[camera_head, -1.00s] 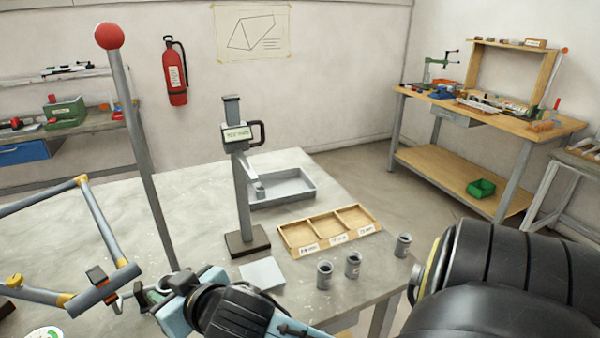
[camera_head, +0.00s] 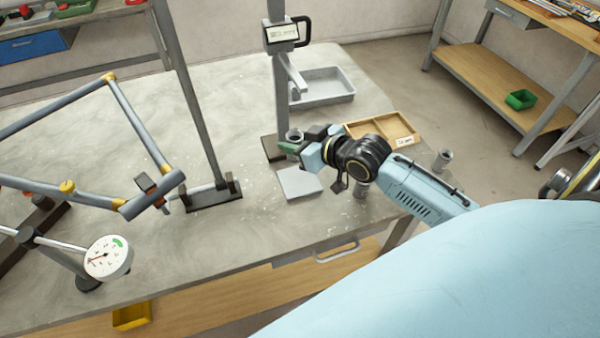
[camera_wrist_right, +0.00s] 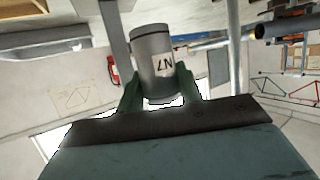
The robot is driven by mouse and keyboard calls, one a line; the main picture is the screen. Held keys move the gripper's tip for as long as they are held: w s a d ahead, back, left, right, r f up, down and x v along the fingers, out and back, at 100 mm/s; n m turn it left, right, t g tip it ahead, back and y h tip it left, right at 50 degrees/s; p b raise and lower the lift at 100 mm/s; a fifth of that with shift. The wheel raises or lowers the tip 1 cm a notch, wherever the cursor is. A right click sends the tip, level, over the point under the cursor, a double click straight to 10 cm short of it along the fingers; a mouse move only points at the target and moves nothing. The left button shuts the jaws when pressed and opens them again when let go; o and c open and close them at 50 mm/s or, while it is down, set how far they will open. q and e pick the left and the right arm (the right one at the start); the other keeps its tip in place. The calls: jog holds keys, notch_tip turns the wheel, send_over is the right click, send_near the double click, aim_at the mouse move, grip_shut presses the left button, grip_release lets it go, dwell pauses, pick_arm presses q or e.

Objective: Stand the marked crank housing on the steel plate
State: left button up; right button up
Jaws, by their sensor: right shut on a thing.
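My right gripper (camera_head: 303,148) is shut on a grey cylindrical housing (camera_head: 294,136), held upright by its sides with its open top up. In the right wrist view the housing (camera_wrist_right: 153,58) sits between the green fingers (camera_wrist_right: 158,88) and carries a pale label with dark letters, upside down or hard to read. The light grey square steel plate (camera_head: 299,184) lies bare on the bench, just in front of the held housing. The housing appears above the plate's back edge; its exact height is unclear. My left gripper is not in view.
The gauge column (camera_head: 279,90) stands close behind the held housing. A wooden compartment tray (camera_head: 402,142) is to the right. Loose housings stand at the right (camera_head: 443,160) and below my wrist (camera_head: 361,191). A tube frame (camera_head: 140,130) and dial gauge (camera_head: 108,257) occupy the left.

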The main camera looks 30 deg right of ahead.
jog(key=f, duration=0.3)
jog(key=d+f+b, duration=0.1)
jog(key=f, duration=0.1)
jog(key=shift+w+d+f, duration=0.15)
jog(key=shift+w+f, duration=0.05)
jog(key=shift+f, duration=0.2)
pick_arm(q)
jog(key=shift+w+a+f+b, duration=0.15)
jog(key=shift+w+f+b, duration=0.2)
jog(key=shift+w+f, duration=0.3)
pick_arm(e)
jog(key=shift+f, duration=2)
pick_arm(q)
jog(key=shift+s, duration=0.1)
pick_arm(e)
jog(key=shift+f, duration=0.2)
jog(key=o, duration=1)
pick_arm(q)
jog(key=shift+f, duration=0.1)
pick_arm(e)
jog(key=shift+o, duration=0.2)
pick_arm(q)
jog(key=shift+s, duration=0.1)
pick_arm(e)
jog(key=shift+r, duration=0.2)
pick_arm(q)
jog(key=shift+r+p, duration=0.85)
pick_arm(e)
jog(key=v, duration=1.2)
